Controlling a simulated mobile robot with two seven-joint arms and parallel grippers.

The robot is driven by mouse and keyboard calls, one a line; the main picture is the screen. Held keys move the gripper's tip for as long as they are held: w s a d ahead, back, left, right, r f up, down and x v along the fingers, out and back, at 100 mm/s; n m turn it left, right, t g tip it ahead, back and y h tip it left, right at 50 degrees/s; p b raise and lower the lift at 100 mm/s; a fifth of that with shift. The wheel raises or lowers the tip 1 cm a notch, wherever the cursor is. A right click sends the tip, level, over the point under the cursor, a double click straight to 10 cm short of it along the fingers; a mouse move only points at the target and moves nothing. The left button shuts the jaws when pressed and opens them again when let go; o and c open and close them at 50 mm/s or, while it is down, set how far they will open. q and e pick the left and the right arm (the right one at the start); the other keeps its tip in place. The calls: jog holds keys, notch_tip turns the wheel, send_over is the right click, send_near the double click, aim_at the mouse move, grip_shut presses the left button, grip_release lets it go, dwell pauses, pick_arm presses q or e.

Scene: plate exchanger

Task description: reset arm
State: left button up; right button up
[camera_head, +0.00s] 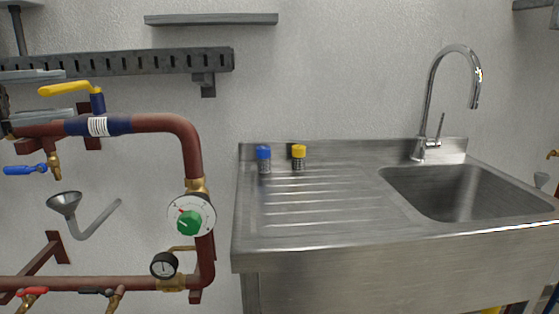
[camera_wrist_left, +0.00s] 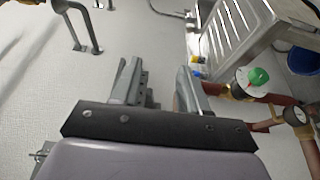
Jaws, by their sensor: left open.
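My left gripper (camera_wrist_left: 158,78) shows in the left wrist view with its two fingers apart and nothing between them. It is open, and beyond it are a pale surface and, to its right, the red-brown pipes and the steel sink. I see no part of either arm in the head view. My right gripper is in neither view.
Red-brown pipework (camera_head: 190,145) with a yellow-handled valve (camera_head: 65,89), green knob (camera_head: 189,222) and black gauge (camera_head: 164,265) fills the left. The steel sink (camera_head: 300,262) carries a blue-capped (camera_head: 263,153) and a yellow-capped container (camera_head: 298,151). A tap (camera_head: 432,100) rises behind the basin.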

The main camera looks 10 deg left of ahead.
pick_arm(q)
jog(key=w+d+f+n+t+h+p, duration=0.3)
jog(key=w+d+f+n+p, duration=0.3)
jog(key=n, duration=0.8)
jog(key=d+f+n+t+y+p, duration=0.2)
jog(key=f+n+t+y+p, duration=0.15)
jog(key=f+n, duration=0.6)
jog(key=d+f+n+t+y+p, duration=0.1)
jog(key=f+n+t+y+p, duration=0.25)
jog(key=n, duration=1.05)
jog(key=s+d+f+n+g+y+p, duration=0.3)
jog(key=s+d+f+n+g+y, duration=0.1)
jog(key=s+f+n, duration=0.6)
jog(key=s+d+f+n+g+y+p, duration=0.3)
jog(key=s+f+n, duration=0.8)
jog(key=n, duration=0.4)
jog(key=d+f+g+y, duration=0.1)
jog(key=d+g, duration=0.1)
jog(key=g, duration=0.1)
jog(key=shift+f+y, duration=0.3)
jog(key=shift+f, duration=0.1)
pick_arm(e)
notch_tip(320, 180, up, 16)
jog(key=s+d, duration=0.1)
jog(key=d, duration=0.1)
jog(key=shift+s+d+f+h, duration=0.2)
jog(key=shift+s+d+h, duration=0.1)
pick_arm(q)
jog(key=shift+s+a, duration=0.1)
jog(key=shift+s, duration=0.05)
